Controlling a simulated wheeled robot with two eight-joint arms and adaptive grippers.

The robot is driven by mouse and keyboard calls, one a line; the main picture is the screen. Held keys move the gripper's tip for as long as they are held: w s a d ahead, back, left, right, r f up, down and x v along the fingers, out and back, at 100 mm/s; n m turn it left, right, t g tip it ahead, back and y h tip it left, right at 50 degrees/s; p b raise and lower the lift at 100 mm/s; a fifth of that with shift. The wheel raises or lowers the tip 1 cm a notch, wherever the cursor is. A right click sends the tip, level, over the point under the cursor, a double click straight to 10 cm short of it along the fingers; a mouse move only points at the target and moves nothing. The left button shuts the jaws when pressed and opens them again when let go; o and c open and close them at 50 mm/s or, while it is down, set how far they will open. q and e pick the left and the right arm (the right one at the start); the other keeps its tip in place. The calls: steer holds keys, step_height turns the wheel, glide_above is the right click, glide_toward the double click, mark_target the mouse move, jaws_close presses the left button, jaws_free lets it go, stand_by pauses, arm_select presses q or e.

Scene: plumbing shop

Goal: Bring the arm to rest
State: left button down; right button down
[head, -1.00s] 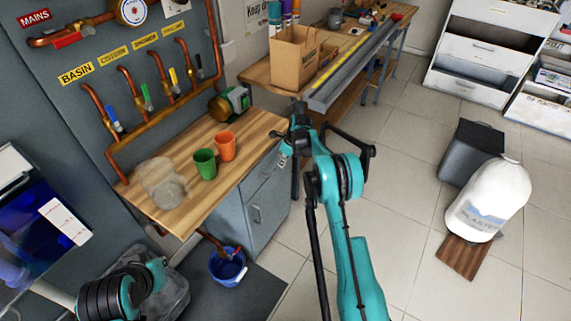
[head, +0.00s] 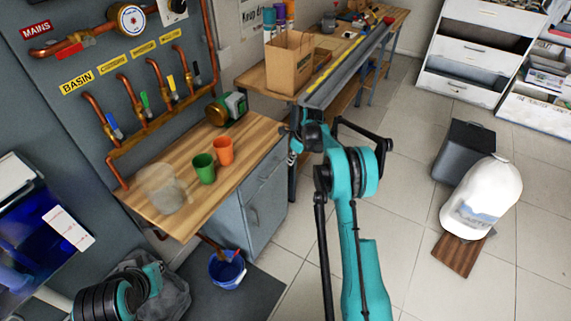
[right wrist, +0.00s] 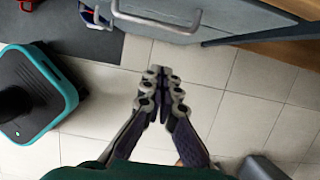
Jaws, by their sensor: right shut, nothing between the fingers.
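My right arm (head: 355,220) rises from the bottom of the head view, beside the grey cabinet. My right gripper (head: 296,148) is partly hidden behind my own wrist there, in front of the bench end. In the right wrist view my right gripper (right wrist: 160,78) has its two fingers together with nothing between them, over the tiled floor near a drawer handle. Part of my left arm (head: 112,298) shows at the bottom left of the head view; its gripper does not show.
A wooden bench (head: 232,150) holds a green cup (head: 203,169), an orange cup (head: 223,151) and a translucent vessel (head: 162,190). A blue bucket (head: 226,270) stands below. A white sack (head: 482,198) and dark bin (head: 463,152) stand on the right. Tiled floor between is clear.

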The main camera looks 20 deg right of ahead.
steer(key=s+a+r+n+t+h, duration=0.1)
steer(key=s+a+r+n, duration=0.3)
steer(key=s+r+n, duration=0.6)
steer(key=s+a+r+n+t, duration=0.1)
steer(key=s+a+r+n, duration=0.2)
steer(key=s+r, duration=0.8)
steer(key=s+a+n+t+h, duration=0.1)
steer(key=s+a+n, duration=0.3)
steer(key=s+n, duration=1)
steer(key=s+t+p, duration=0.1)
steer(key=s, duration=0.4)
steer(key=shift+s+a+r+n+t, duration=0.2)
steer(key=shift+s+r+n+t, duration=0.1)
steer(key=shift+n, duration=0.1)
steer(key=shift+w+a, duration=0.1)
steer(key=shift+a, duration=0.05)
